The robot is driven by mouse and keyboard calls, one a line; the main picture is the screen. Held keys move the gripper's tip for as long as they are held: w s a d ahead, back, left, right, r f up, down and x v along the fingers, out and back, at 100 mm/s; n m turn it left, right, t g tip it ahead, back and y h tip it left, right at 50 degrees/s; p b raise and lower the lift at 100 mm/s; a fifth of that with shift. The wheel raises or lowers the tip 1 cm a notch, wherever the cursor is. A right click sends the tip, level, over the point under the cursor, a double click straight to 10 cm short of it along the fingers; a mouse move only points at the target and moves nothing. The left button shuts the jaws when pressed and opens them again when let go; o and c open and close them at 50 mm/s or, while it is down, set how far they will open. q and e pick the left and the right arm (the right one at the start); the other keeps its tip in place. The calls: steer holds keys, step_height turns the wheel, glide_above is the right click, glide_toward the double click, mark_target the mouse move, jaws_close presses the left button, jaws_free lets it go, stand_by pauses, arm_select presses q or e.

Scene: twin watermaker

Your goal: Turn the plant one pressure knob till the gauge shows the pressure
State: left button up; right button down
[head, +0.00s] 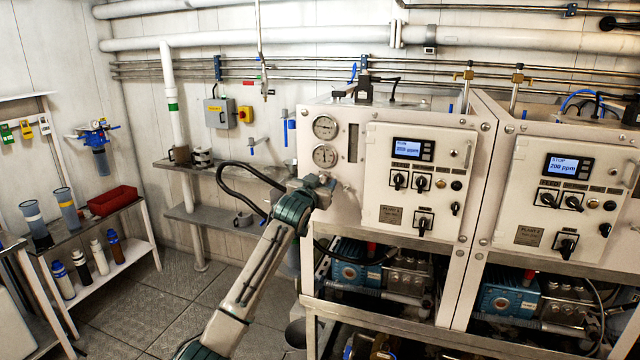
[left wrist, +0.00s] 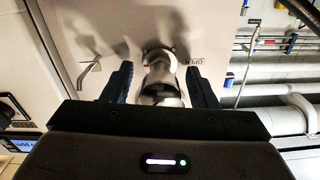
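The plant one panel (head: 376,222) carries two round gauges, an upper one (head: 325,127) and a lower one (head: 325,156); their needle readings are too small to tell. My left gripper (head: 328,190) is at the panel just below the lower gauge. In the left wrist view a metal knob (left wrist: 162,82) stands out from the panel between the two dark fingertips of my left gripper (left wrist: 161,84). The fingers are apart, one on each side of the knob, with a small gap visible on the left. An upside-down "OPEN" label is beside it. My right gripper is not in view.
The plant one display (head: 412,149) is lit, with several black switches below it. The plant two cabinet (head: 560,190) stands to the right, its display reading STOP. A wall shelf (head: 215,168) and black hose lie left of my arm. Pumps (head: 360,265) sit below.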

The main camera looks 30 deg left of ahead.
arm_select(q)
steer(key=shift+s+d+f+b, duration=0.15)
steer(key=shift+s+b, duration=0.2)
steer(key=shift+s, duration=0.25)
steer(key=b+v, duration=0.3)
steer(key=v, duration=0.6)
steer(key=shift+s, duration=0.25)
steer(key=shift+d, duration=0.1)
